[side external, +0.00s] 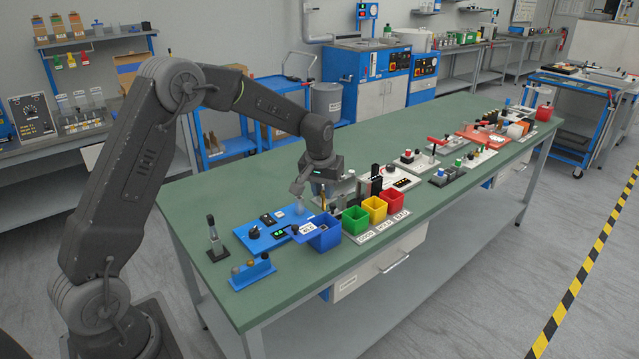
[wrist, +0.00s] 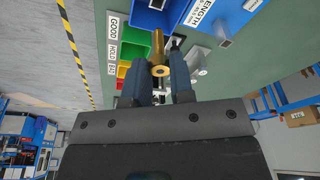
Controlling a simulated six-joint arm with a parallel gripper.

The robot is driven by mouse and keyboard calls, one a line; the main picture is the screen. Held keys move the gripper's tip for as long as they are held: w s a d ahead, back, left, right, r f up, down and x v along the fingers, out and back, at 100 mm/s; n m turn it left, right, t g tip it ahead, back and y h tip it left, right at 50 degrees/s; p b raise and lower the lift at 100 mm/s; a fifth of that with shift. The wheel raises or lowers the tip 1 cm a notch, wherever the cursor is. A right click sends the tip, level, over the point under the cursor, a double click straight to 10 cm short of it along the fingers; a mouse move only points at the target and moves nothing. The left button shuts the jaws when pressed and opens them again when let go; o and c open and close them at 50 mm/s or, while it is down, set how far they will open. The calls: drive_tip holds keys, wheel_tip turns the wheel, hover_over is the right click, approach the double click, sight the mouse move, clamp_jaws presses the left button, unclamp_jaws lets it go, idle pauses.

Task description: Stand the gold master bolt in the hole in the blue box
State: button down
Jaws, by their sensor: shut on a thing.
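The gold master bolt (wrist: 158,47) shows in the wrist view between the two blue fingers of my gripper (wrist: 161,62), which is shut on it. Its ring-like end faces the camera. An open blue box (side external: 324,238) stands just right of the panel; a blue box also shows at the top of the wrist view (wrist: 150,16). I cannot make out the hole in either view.
Green, yellow and red bins (side external: 376,208) stand right of the blue box. A small blue rack with round-topped pieces (side external: 252,274) is at the front left, and a dark upright tool (side external: 213,237) behind it. Several fixtures fill the bench to the right.

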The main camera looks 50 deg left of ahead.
sight(323, 198)
drive_tip(key=shift+f, duration=2.45)
drive_tip(key=shift+f, duration=1.8)
drive_tip(key=c, duration=0.9)
unclamp_jaws()
drive_tip(key=shift+c, duration=1.2)
drive_tip(key=shift+o, duration=0.7)
drive_tip(key=shift+d+r, duration=0.1)
drive_tip(key=shift+r, duration=0.05)
